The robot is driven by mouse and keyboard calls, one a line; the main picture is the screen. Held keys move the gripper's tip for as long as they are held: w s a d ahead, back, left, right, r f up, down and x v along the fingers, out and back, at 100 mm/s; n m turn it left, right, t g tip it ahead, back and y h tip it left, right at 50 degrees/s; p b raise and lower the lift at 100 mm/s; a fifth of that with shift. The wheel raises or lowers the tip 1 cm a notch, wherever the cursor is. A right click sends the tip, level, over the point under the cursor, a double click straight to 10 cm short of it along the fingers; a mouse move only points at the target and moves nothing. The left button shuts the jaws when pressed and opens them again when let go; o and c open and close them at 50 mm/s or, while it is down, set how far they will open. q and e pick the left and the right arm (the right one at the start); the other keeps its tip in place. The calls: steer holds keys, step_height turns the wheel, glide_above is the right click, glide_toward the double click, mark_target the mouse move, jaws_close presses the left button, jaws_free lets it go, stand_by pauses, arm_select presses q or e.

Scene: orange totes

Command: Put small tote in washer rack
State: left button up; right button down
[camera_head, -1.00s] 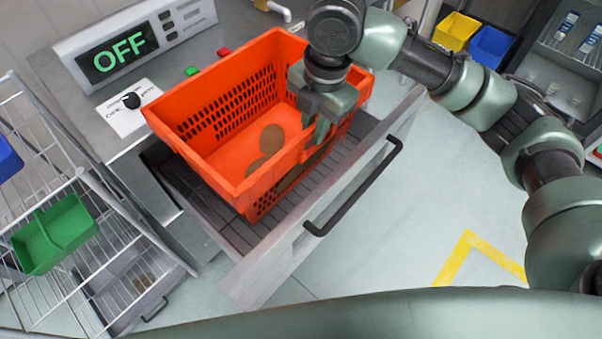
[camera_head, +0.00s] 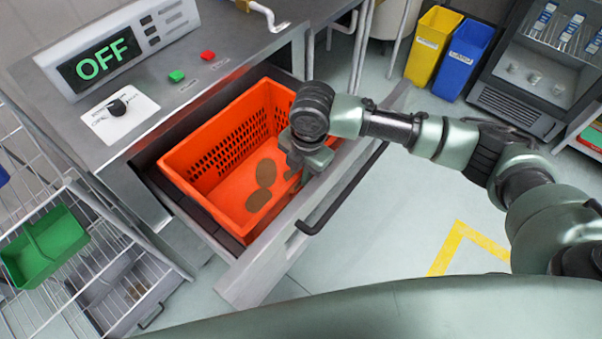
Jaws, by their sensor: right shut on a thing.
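The orange tote (camera_head: 203,203) sits low inside the pulled-out drawer rack (camera_head: 222,240) of the washer. Its inside shows several brownish round stains. My right gripper (camera_head: 305,168) is at the tote's right wall, pointing down, shut on that wall; the fingertips are partly hidden by my wrist. My left gripper is not in view.
The washer (camera_head: 60,150) shows OFF on its display (camera_head: 100,65), with a green button (camera_head: 176,76), a red button (camera_head: 207,55) and a knob. The drawer handle (camera_head: 345,190) is at the front. A wire rack with a green bin (camera_head: 45,247) stands left.

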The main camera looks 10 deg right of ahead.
steer(key=shift+w+f, duration=0.15)
steer(key=shift+f, duration=0.3)
steer(key=c, duration=1.6)
jaws_free()
steer(key=shift+f, duration=0.1)
steer(key=shift+c, duration=0.2)
steer(key=shift+s, duration=0.2)
step_height(320, 180, up, 12)
steer(key=s, duration=0.1)
steer(key=shift+d+b, duration=0.35)
steer(key=shift+d, duration=0.05)
